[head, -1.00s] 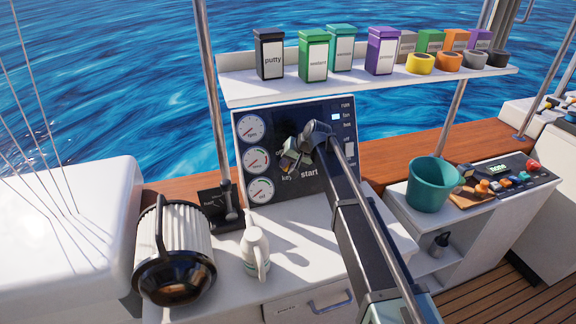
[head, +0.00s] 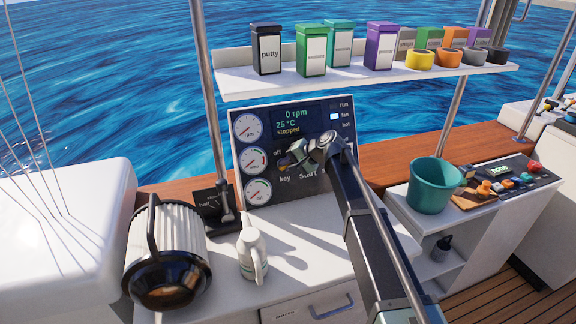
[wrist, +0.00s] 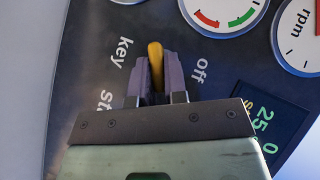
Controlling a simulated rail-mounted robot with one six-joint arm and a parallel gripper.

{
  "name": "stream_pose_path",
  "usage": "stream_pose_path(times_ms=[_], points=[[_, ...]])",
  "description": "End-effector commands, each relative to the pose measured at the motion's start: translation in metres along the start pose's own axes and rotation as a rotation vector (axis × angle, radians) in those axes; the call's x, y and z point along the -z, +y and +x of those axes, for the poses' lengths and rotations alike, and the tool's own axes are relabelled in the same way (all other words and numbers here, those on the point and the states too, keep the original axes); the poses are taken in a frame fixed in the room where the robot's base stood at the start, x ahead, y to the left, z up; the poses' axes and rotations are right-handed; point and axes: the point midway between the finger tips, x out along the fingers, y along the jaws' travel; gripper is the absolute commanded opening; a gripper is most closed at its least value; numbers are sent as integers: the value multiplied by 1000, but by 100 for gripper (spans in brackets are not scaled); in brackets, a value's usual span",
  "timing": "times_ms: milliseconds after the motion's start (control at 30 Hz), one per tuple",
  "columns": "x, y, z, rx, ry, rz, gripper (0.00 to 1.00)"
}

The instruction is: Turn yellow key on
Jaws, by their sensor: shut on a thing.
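The yellow key (wrist: 156,62) sits on the dark engine panel (head: 318,195), between the labels "key" and "off" in the wrist view. My gripper (wrist: 155,75) is shut on the yellow key, with a purple-grey finger on each side of it. In the head view my gripper (head: 290,160) is at the panel just above the "key" label and hides the key. The panel display (head: 289,122) reads 0 rpm, 25 °C and "stopped".
Three gauges (head: 248,158) line the panel's left side. A lever (head: 225,205) is at left. A shelf (head: 370,80) with tins and tape rolls hangs above.

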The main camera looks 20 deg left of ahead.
Motion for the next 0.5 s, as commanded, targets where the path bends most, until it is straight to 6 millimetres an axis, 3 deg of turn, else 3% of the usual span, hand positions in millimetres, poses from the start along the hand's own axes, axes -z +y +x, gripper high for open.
stream_pose_path(times_ms=[267,300,433,500], points=[[-1,1,0,-1,-2,2,0],[-1,1,0,-1,-2,2,19],[-1,0,0,-1,-1,2,38],[0,0,0,-1,-1,2,38]])
